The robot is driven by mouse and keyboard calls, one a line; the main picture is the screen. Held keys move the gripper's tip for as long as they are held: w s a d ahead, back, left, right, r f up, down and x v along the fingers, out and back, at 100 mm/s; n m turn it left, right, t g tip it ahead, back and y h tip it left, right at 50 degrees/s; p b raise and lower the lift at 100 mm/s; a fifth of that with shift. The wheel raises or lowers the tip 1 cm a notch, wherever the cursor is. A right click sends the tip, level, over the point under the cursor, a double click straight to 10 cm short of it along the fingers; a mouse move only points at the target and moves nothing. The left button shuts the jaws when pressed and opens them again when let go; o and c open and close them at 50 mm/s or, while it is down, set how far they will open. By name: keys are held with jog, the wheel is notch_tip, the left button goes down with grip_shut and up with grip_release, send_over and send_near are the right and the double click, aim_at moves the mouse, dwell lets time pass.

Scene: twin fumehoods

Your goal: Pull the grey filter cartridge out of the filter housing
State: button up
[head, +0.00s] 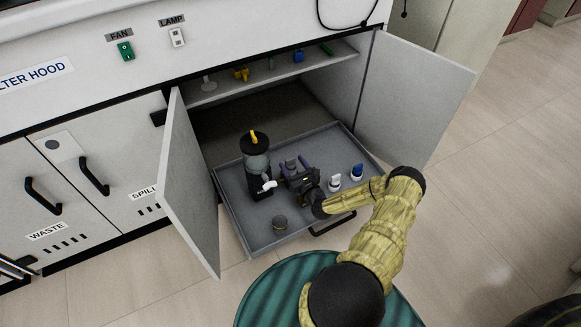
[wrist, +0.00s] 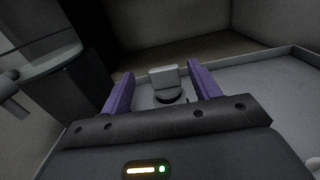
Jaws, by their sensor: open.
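A grey piece with a flat upright tab (wrist: 164,77) and a dark round part below it stands between my fingers in the wrist view; it looks like the filter cartridge. It also shows small in the head view (head: 291,163). My gripper (wrist: 161,72) is open, its purple fingers on either side of the tab with gaps visible. In the head view my gripper (head: 294,167) is low over the pulled-out tray. The tall unit with clear upper part, black base and yellow top lever (head: 256,160) stands just left. I cannot tell which part is the filter housing.
Open cabinet doors stand left (head: 194,190) and right (head: 415,95). A shelf (head: 275,72) with small items is above.

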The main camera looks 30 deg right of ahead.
aim_at(291, 160)
jog(key=w+b, duration=0.3)
jog(key=w, duration=0.1)
jog(key=shift+d+f, duration=0.15)
jog(key=shift+f, duration=0.2)
jog(key=shift+w+r, duration=0.2)
jog(key=shift+w, duration=0.2)
jog(key=shift+c, duration=0.2)
jog(key=c, duration=1)
